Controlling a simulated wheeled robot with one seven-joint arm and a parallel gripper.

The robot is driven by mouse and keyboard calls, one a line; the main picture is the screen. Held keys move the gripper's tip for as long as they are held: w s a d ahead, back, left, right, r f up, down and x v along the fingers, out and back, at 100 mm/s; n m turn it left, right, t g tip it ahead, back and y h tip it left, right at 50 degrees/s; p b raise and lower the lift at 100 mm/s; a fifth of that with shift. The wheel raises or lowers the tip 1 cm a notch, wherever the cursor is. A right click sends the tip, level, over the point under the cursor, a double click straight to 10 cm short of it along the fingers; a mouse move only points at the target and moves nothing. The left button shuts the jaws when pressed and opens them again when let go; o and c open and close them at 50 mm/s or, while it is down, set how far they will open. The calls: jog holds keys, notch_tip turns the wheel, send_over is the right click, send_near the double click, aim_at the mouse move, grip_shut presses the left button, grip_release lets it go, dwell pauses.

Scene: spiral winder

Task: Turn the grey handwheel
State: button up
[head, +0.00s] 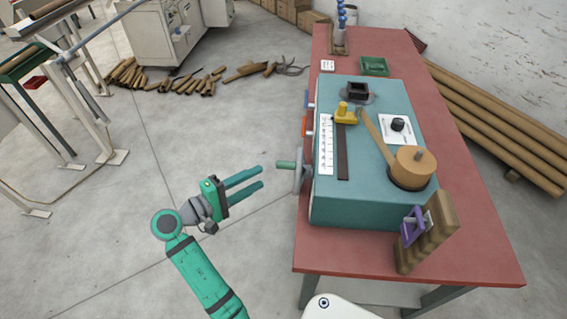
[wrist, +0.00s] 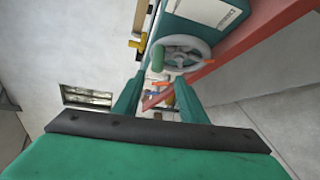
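The grey handwheel (head: 298,178) is on the left side of the teal winder (head: 335,205) and appears almost edge-on in the head view. Its green handle (head: 285,164) sticks out to the left, towards my gripper. My gripper (head: 262,176) is in the air left of the handwheel, with its two teal fingers apart and nothing between them. A gap shows between the fingertips and the green handle.
The winder stands on a red table (head: 470,255); its near-left edge is below the handwheel. A wooden block with a purple clamp (head: 410,225) stands at the winder's near right corner. A yellow clamp (head: 344,113) is on top. Floor left of the table is clear around my arm.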

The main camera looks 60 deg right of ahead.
aim_at(277, 167)
jog(key=shift+g, duration=0.3)
jog(key=x, duration=1.1)
jog(key=shift+r, duration=0.2)
jog(key=shift+c, duration=0.7)
